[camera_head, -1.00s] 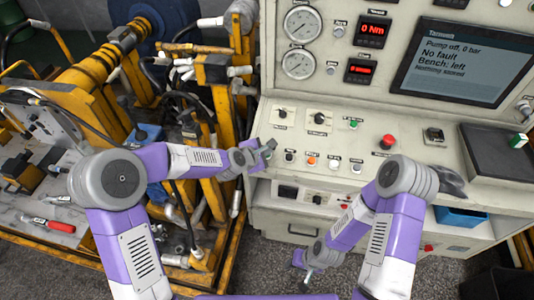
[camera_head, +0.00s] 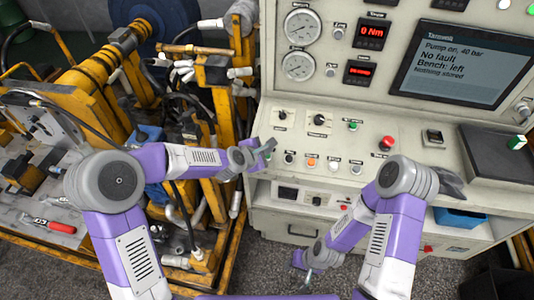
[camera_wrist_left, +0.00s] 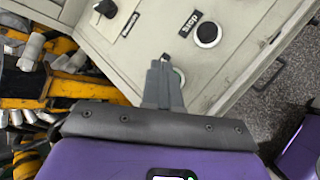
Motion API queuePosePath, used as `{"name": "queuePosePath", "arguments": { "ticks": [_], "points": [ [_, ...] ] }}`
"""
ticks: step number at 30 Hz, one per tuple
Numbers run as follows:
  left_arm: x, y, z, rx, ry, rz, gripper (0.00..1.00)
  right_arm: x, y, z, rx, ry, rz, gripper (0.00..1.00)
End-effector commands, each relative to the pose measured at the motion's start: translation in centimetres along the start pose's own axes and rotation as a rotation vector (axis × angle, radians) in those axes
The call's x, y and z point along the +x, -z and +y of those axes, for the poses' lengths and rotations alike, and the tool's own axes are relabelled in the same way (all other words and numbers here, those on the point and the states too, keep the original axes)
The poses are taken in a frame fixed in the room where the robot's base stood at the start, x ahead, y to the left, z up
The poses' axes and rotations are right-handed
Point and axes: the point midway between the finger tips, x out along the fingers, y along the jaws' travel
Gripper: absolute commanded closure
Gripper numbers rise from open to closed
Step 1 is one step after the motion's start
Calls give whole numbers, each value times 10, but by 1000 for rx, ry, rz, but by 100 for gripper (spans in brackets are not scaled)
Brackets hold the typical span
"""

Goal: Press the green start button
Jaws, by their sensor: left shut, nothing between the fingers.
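My left gripper (camera_head: 270,146) is shut and empty, at the left end of the lower button row on the console. In the left wrist view its closed fingertips (camera_wrist_left: 163,66) are over the panel and partly cover a round rim (camera_wrist_left: 179,76). No green shows there, and I cannot tell whether they touch it. Beside it is a black button (camera_wrist_left: 207,34) labelled STOP; it also shows in the head view (camera_head: 289,158). A small green button or lamp (camera_head: 352,126) is higher on the panel, its label unreadable. My right gripper (camera_head: 306,272) hangs low before the console, its jaws too small to judge.
The screen (camera_head: 463,62) reads pump on, 40 bar, no fault. A red mushroom button (camera_head: 387,142), orange button (camera_head: 311,162) and selector knobs (camera_head: 319,118) are on the panel. The yellow pipe rig (camera_head: 93,97) stands close on the left. A blue bin (camera_head: 460,218) is lower right.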

Motion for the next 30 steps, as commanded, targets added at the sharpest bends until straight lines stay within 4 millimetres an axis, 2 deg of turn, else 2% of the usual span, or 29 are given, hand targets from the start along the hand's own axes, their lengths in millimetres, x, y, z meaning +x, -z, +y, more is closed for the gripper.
{"name": "queuePosePath", "arguments": {
  "ticks": [8,22,30],
  "points": [
    [-1,-1,1,0,0,0,100,-1,0,0,0,0,0,61],
    [-31,-23,23,1,0,-1,100,-28,-1,-11,0,0,0,61],
    [-34,-25,25,0,1,0,100,-30,-1,-11,0,0,0,61]
  ]
}}
